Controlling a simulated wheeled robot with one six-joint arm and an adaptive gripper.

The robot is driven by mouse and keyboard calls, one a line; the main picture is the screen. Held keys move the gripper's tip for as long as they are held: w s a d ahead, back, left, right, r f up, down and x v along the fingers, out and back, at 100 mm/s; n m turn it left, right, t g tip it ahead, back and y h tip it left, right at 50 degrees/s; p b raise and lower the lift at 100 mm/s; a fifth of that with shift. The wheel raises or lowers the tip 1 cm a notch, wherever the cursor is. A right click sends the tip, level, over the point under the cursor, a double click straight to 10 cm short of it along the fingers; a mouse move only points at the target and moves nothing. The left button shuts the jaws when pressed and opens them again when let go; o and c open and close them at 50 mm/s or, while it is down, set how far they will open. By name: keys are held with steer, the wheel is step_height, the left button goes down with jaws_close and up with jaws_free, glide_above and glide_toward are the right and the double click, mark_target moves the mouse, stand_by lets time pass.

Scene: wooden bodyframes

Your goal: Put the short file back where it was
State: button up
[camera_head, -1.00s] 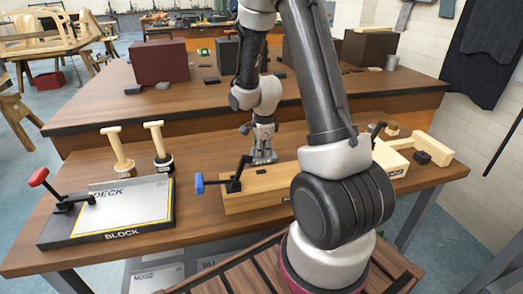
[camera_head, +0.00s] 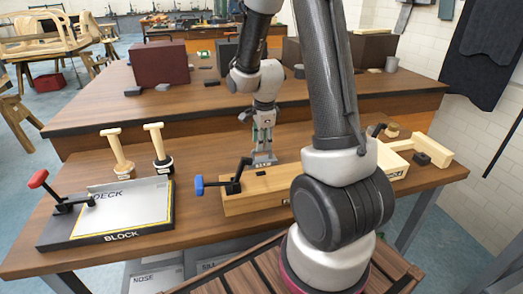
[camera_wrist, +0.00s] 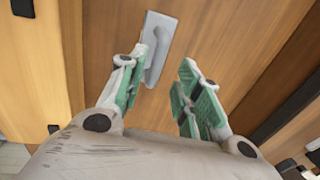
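My gripper (camera_head: 264,141) is upright over the bench, just above a small grey piece (camera_head: 263,158) with lettering on its front edge. In the wrist view my gripper (camera_wrist: 163,60) is open, with green pads and a gap between its fingers. The grey piece there shows as a flat plate (camera_wrist: 161,27) with a grey upright or handle (camera_wrist: 155,67) beside the left finger. I cannot tell whether this upright is the short file or part of a holder. Nothing is clearly gripped.
Two wooden-handled tools (camera_head: 117,152) (camera_head: 157,146) stand at left behind the block board (camera_head: 128,215). A wooden block (camera_head: 258,195) with a blue-handled clamp (camera_head: 215,184) lies in front of my gripper.

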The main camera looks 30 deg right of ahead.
steer(key=s+a+r+n+t, duration=0.1)
steer(key=s+r+n, duration=0.4)
steer(key=r, duration=0.4)
steer(key=s+a+r+n, duration=0.2)
steer(key=s+r+n, duration=0.35)
steer(key=r, duration=0.35)
steer(key=s+a+r+n+t, duration=0.1)
steer(key=s+a+r+n, duration=0.1)
steer(key=s+n, duration=0.8)
steer(key=shift+s+r+n+y, duration=0.35)
steer(key=shift+s+r, duration=0.4)
steer(key=shift+s, duration=0.45)
